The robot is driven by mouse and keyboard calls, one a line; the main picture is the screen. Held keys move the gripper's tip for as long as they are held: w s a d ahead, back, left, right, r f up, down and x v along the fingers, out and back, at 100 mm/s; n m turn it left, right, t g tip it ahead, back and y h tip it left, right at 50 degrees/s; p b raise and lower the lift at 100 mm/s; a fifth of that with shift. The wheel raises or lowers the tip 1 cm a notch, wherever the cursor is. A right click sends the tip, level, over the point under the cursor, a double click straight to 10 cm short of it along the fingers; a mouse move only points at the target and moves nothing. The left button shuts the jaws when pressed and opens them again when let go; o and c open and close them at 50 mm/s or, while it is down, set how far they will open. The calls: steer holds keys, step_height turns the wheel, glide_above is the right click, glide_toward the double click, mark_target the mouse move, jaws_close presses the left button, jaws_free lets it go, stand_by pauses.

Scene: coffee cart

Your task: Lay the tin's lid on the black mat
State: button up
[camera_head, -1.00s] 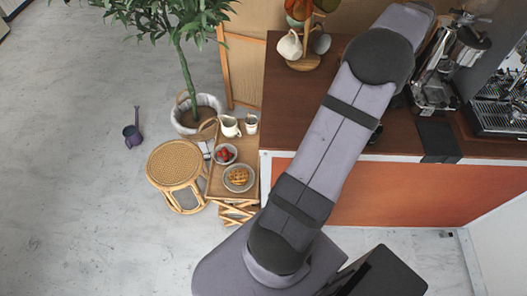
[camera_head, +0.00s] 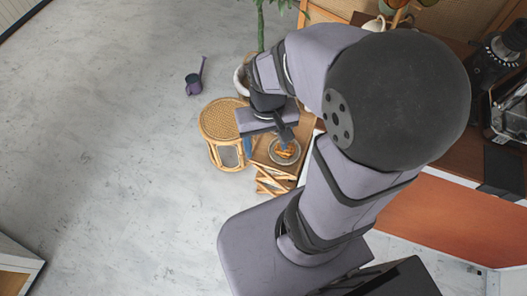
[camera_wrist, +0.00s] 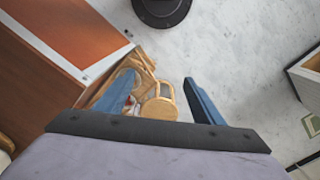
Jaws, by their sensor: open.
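My gripper (camera_head: 267,143) hangs above the low wooden tray stand and the wicker stool in the head view. In the wrist view its two blue fingers (camera_wrist: 158,80) are spread wide with nothing between them. A flat black mat (camera_head: 504,168) lies at the front edge of the brown counter, at the right of the head view, far from my gripper. I cannot make out the tin or its lid in either view; my arm covers much of the counter.
The tray stand (camera_head: 262,152) carries a plate of waffles (camera_head: 285,151). A watering can (camera_head: 194,85) stands on open floor. The counter holds coffee equipment (camera_head: 497,60) at right.

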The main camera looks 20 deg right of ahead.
steer(key=shift+s+a+f+n, duration=0.3)
steer(key=shift+s+a+n, duration=0.5)
steer(key=shift+o, duration=0.7)
steer(key=shift+s+a, duration=0.1)
steer(key=shift+f, duration=0.1)
